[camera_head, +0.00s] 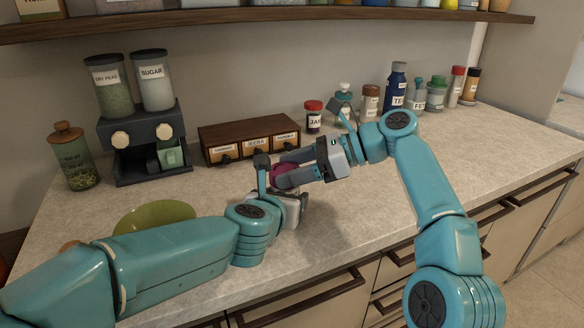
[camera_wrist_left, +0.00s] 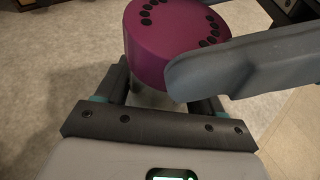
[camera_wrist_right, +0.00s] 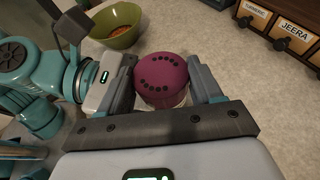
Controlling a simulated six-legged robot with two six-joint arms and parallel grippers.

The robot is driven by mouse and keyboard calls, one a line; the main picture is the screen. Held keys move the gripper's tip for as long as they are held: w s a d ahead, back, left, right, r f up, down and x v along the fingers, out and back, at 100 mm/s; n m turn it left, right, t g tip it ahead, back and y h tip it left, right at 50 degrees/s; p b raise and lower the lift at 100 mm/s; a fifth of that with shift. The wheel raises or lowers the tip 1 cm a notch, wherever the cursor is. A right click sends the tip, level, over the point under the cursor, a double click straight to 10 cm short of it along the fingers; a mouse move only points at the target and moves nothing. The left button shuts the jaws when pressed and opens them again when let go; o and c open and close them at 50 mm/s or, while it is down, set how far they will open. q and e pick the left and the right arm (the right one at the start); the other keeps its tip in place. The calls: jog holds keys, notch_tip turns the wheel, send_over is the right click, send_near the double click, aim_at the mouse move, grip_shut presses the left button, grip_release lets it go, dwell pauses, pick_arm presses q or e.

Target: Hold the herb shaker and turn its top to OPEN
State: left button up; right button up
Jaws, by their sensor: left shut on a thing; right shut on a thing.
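The herb shaker has a purple round top (camera_wrist_right: 161,78) with two curved rows of dark holes. My right gripper (camera_head: 290,174) is shut on this top, with a finger on either side in the right wrist view (camera_wrist_right: 163,90). My left gripper (camera_head: 272,185) is shut on the shaker's body below the top. The left wrist view shows the purple top (camera_wrist_left: 172,40) just beyond the left fingers, with one right finger against its side. The pale body is mostly hidden by the fingers. I cannot read any OPEN mark.
A green bowl (camera_head: 154,216) with orange contents stands left of the grippers. A wooden drawer box (camera_head: 215,134) and a two-jar dispenser (camera_head: 139,131) stand behind. Several jars and bottles line the wall at the back right. The counter's front right is clear.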

dwell(0.3)
jog(key=o, duration=0.8)
jog(key=shift+s, duration=0.1)
jog(key=shift+r+m+t, duration=0.25)
jog(key=shift+m+t, duration=0.15)
jog(key=shift+t, duration=0.1)
